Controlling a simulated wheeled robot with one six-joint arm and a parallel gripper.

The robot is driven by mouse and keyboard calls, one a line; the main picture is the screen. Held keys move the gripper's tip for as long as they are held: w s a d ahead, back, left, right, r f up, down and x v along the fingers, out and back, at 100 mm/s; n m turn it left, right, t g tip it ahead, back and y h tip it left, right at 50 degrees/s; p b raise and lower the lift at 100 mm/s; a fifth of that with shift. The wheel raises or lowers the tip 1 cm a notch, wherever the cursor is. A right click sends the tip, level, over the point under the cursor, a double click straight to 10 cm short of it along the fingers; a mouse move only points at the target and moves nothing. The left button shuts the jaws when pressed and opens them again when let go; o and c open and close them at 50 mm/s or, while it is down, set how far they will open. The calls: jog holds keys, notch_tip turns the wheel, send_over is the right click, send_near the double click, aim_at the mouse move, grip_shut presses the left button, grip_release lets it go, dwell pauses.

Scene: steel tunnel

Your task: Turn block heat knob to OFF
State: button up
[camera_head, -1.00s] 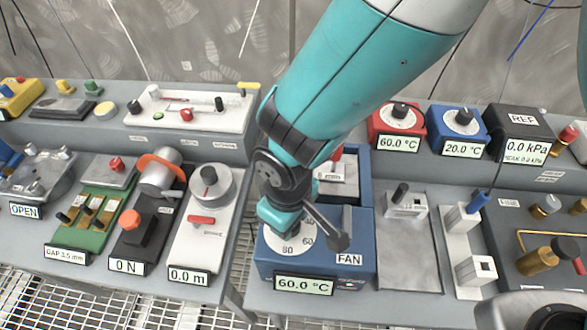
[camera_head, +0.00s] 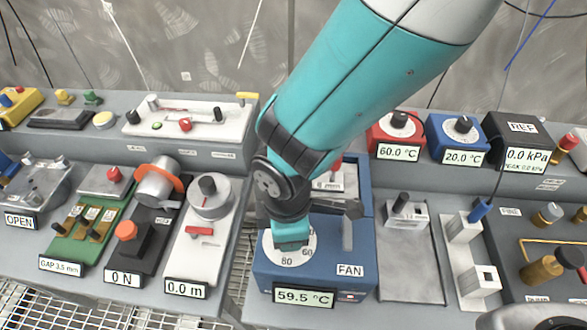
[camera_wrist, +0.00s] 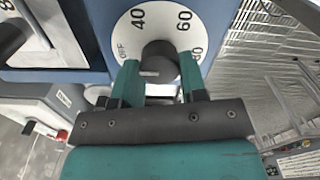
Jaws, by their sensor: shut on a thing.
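The blue block heater (camera_head: 262,272) has a white dial (camera_head: 270,252) on top and a front display (camera_head: 303,296) reading 59.5 °C. In the wrist view, the dial (camera_wrist: 185,42) shows OFF at left, then 40 and 60, with another number partly hidden at right. The dark round knob (camera_wrist: 158,58) stands at its centre, with a pale mark on its near left side. My gripper (camera_wrist: 160,72) is shut on this knob, one teal finger on each side. In the head view my gripper (camera_head: 291,244) comes down over the dial and hides the knob.
A FAN label (camera_head: 350,270) and an upright grey lever (camera_head: 347,232) are right of the dial. A white panel with a grey knob (camera_head: 209,197) stands left across a gap. A grey plate (camera_head: 408,270) lies right. Red (camera_head: 396,135) and blue (camera_head: 459,138) dial boxes stand behind.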

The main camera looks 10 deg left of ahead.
jog(key=shift+n, duration=0.3)
jog(key=o, duration=0.9)
jog(key=shift+o, duration=0.2)
notch_tip(320, 180, up, 18)
jog(key=b, duration=0.2)
jog(key=shift+f, duration=0.25)
jog(key=s+d+r+m+y, duration=0.1)
jog(key=d+m+y, duration=0.1)
jog(key=d+m, duration=0.5)
jog(key=s+d+r+m+y, duration=0.2)
jog(key=d+m, duration=0.5)
jog(key=d, duration=0.4)
jog(key=shift+s+d, duration=0.25)
jog(key=shift+d, duration=0.05)
